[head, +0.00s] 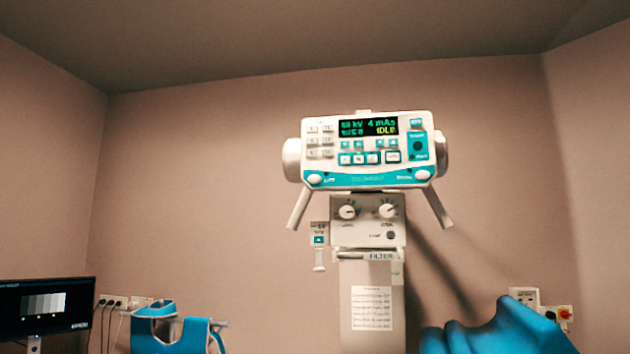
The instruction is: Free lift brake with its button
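The white and teal control head (368,150) hangs high in the middle of the head view. Its lit display reads about 60 kV, 4 mAs and IDLE. A round white button (314,178) sits at its lower left corner beside a small label that seems to read LIFT. A similar round button (422,175) sits at its lower right corner; its label is too small to read surely. Two white handles, left (298,208) and right (437,207), slant down from the head. Neither of my grippers is in view.
Below the head are a two-knob box (367,222), a FILTER slot (381,256) and a column with a paper sheet (371,308). A monitor (45,305) and blue apron (170,332) are lower left. A blue shape (495,335) fills the lower right.

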